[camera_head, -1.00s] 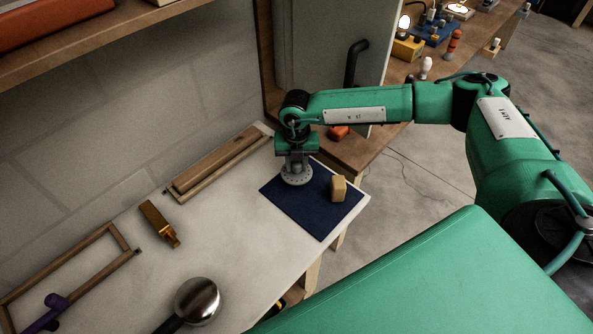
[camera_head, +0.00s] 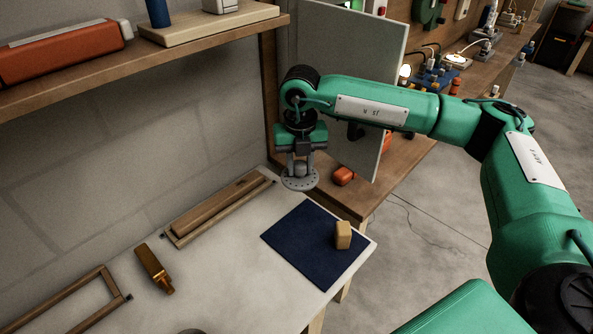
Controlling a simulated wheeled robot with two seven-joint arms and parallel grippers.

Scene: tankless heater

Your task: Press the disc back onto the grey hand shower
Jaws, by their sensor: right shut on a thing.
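A grey round disc (camera_head: 299,183) with small holes near its rim hangs below my right gripper (camera_head: 300,167). The fingers are shut on its middle knob. The disc is flat side down and clear of the table, showing above and behind the dark blue mat (camera_head: 305,250). Only a thin grey edge (camera_head: 192,331) shows at the bottom of the picture, where the earlier frame had a shiny round head with a dark handle. I cannot tell if it is the hand shower. My left gripper is out of view.
A tan block (camera_head: 343,235) stands on the mat's right part. A brass-coloured piece (camera_head: 154,268), a wooden roller in a frame (camera_head: 218,208) and an empty wooden frame (camera_head: 75,305) lie on the white table (camera_head: 225,275). A shelf (camera_head: 140,62) overhangs the back left.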

